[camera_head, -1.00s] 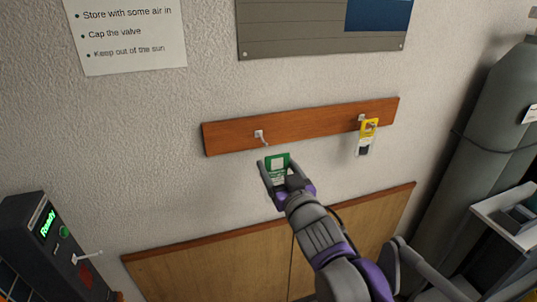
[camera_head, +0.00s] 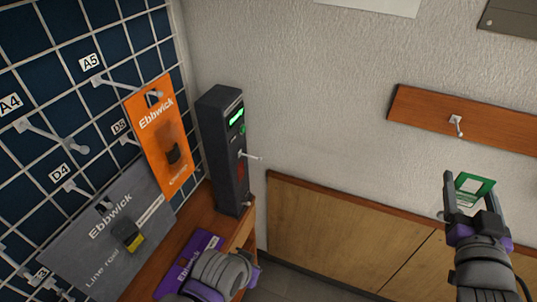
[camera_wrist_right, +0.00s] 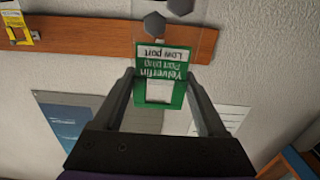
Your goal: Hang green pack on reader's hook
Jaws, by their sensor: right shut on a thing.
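The green pack (camera_head: 477,183) is in my right gripper (camera_head: 467,198), in front of the wall and below the wooden rail. In the right wrist view the pack (camera_wrist_right: 160,68) sits between the two fingers (camera_wrist_right: 164,85), its print upside down. The reader (camera_head: 221,150) is a dark upright box with a lit green display, on the bench left of centre. Its pale hook (camera_head: 250,155) sticks out to the right and looks empty. The right gripper is well to the right of it. My left arm shows at the bottom; its fingers cannot be made out.
A grid board on the left carries hooks, an orange pack (camera_head: 160,137) and a grey pack (camera_head: 108,240). A purple pack (camera_head: 188,262) is by my left arm. The wooden rail (camera_head: 420,108) has a bare hook (camera_head: 456,125). Free space lies between reader and right gripper.

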